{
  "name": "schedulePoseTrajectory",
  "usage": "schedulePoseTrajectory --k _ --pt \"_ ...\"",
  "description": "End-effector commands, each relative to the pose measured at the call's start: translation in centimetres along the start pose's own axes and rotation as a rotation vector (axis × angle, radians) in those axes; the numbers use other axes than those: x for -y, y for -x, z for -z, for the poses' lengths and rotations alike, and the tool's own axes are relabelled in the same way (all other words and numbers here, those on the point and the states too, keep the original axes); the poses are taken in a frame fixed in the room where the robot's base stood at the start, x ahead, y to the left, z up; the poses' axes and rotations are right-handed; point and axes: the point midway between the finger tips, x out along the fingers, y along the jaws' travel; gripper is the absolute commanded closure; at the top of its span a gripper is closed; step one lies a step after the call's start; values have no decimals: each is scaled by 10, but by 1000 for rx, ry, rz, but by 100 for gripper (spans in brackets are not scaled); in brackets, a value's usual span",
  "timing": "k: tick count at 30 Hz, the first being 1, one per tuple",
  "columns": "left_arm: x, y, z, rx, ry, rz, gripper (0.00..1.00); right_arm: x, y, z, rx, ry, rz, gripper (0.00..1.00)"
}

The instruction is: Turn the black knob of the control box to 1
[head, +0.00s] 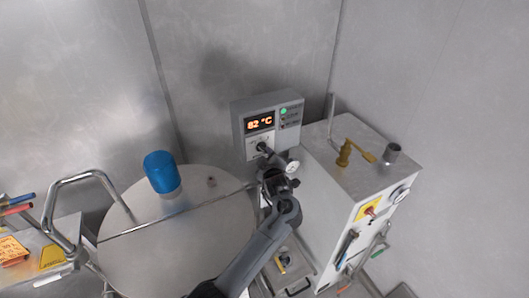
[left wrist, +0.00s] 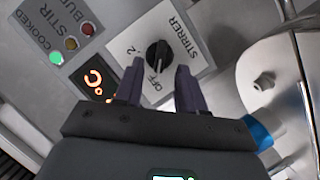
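The grey control box (head: 266,122) is on the back wall and its display reads 82 °C. Its black knob (left wrist: 158,54) sits on a white plate (left wrist: 178,35) marked STIRRER, OFF and 2 in the left wrist view. A 1 mark cannot be seen there; the left finger may cover it. The knob's exact setting is too small to read surely. My left gripper (left wrist: 159,78) is open, with a dark finger on either side just below the knob in the picture, apparently not gripping it. In the head view my left gripper (head: 268,158) is in front of the box's lower part. My right gripper is not in view.
A large round-lidded vessel (head: 180,240) with a blue cap (head: 161,172) stands to the left. A white machine (head: 345,190) with a brass handle (head: 352,152) stands close on the right. A curved metal handle (head: 62,190) rises at the far left.

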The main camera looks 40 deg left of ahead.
Motion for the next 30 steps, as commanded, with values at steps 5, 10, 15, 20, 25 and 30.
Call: schedulePoseTrajectory --k 5,10,15,20,25,30 --pt "0 -22 1 0 -1 1 61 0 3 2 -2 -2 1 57" --pt "0 -33 0 0 0 1 61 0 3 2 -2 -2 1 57" --pt "0 -36 0 1 0 0 61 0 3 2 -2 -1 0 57" --pt "0 -36 0 1 1 0 61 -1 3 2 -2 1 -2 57" --pt "0 -36 0 1 0 0 81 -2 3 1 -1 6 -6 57" --pt "1 -36 0 1 0 0 100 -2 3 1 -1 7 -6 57"
